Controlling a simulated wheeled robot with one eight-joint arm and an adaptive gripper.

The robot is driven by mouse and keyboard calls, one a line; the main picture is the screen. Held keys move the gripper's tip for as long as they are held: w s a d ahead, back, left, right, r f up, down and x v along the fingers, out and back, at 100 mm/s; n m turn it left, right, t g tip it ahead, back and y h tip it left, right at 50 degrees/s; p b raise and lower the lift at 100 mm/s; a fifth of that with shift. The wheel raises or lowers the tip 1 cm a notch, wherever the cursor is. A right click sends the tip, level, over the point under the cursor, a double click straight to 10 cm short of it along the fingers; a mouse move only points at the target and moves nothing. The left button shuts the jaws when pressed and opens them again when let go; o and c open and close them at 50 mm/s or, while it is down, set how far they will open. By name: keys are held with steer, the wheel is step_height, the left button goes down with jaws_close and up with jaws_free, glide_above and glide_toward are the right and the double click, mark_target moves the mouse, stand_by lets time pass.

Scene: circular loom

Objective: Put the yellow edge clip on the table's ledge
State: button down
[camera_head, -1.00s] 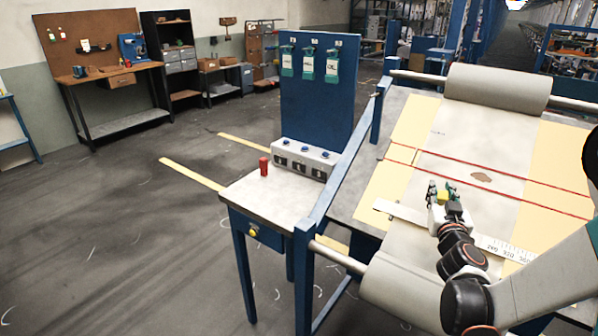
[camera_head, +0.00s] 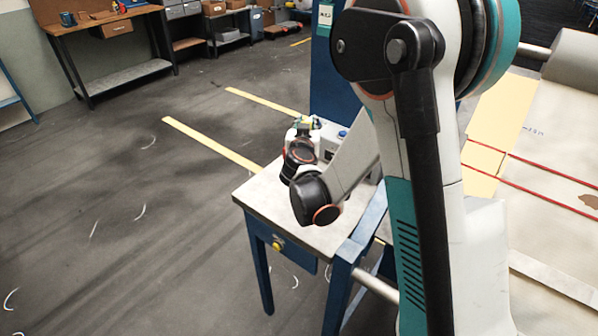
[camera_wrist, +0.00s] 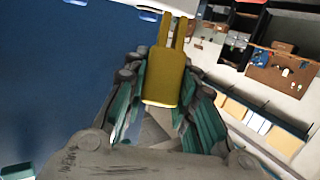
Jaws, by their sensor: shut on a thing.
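My gripper (camera_head: 305,124) is over the back part of the small grey-topped side table (camera_head: 258,192). In the wrist view its teal fingers (camera_wrist: 163,100) are shut on the yellow edge clip (camera_wrist: 163,80). The clip is a flat yellow block with two prongs pointing away from the fingers. In the head view only a small bit of yellow shows at the fingertips. The clip appears to be held up, clear of the tabletop. I cannot tell its exact height. My arm hides much of the table's right side and the blue board behind it.
A grey box with blue buttons (camera_head: 335,146) stands at the table's back, partly hidden behind my arm. The blue frame rail (camera_head: 366,228) runs along the table's right. The large sloped bed with red lines (camera_head: 560,186) lies farther right. Open floor lies left.

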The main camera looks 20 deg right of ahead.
step_height(320, 180, down, 3)
steer(key=m+g+h, duration=0.2)
steer(key=g, duration=0.1)
steer(key=shift+a+r+m+h, duration=0.2)
steer(key=shift+m+h, duration=0.1)
steer(key=shift+h, duration=0.1)
steer(key=shift+s+a+f+m+g+h+b, duration=0.5)
steer(key=shift+s+f+m+g, duration=0.8)
steer(key=shift+s+m+g, duration=0.75)
steer(key=shift+s+a+f+m+g+h+b, duration=0.3)
steer(key=shift+s+a+f+m+g+b, duration=0.3)
steer(key=shift+s+f+m+g, duration=1.4)
steer(key=shift+s+a+f+m+g+h+b, duration=0.7)
steer(key=shift+s+g, duration=0.65)
steer(key=shift+s, duration=1.5)
steer(key=shift+d+f+y, duration=0.25)
steer(key=shift+f+y, duration=0.05)
steer(key=shift+f, duration=0.05)
steer(key=c, duration=1.2)
jaws_free()
steer(key=shift+a+r, duration=0.1)
steer(key=shift+r, duration=0.05)
steer(key=v, duration=1.1)
steer(key=shift+a+r, duration=0.25)
steer(key=shift+a, duration=0.05)
